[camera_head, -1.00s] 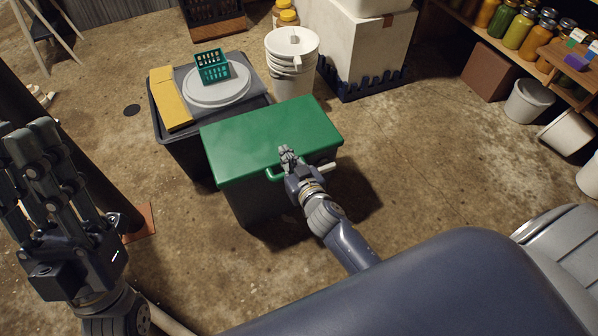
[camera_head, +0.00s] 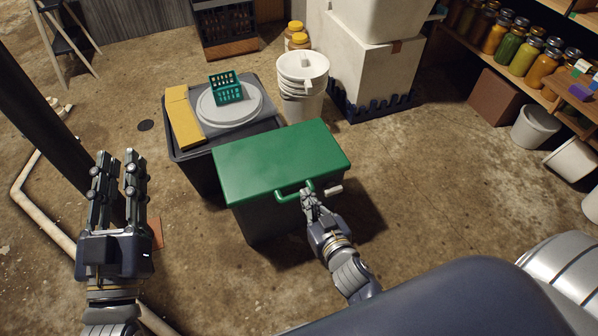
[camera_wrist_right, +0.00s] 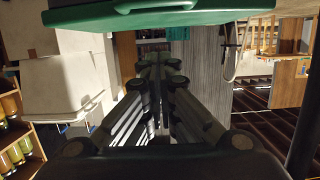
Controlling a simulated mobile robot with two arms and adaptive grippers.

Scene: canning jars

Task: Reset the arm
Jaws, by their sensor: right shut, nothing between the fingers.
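My left gripper (camera_head: 117,165) is raised at the left of the head view. Its two fingers point up, with a gap and nothing between them. My right gripper (camera_head: 308,193) is shut and empty at the front of the green-lidded bin (camera_head: 280,160), close beside the lid's green handle (camera_head: 294,192). I cannot tell whether it touches the handle. In the right wrist view the fingers of this gripper (camera_wrist_right: 160,68) come together, and the green lid (camera_wrist_right: 150,14) hangs across the top of the picture.
A dark tub (camera_head: 190,160) with a yellow folder (camera_head: 183,120), a round grey lid (camera_head: 230,108) and a teal basket (camera_head: 226,90) stands behind the bin. A dark post (camera_head: 45,125) rises near my left arm. White buckets (camera_head: 302,78) stand behind. Floor (camera_head: 430,180) at right is clear.

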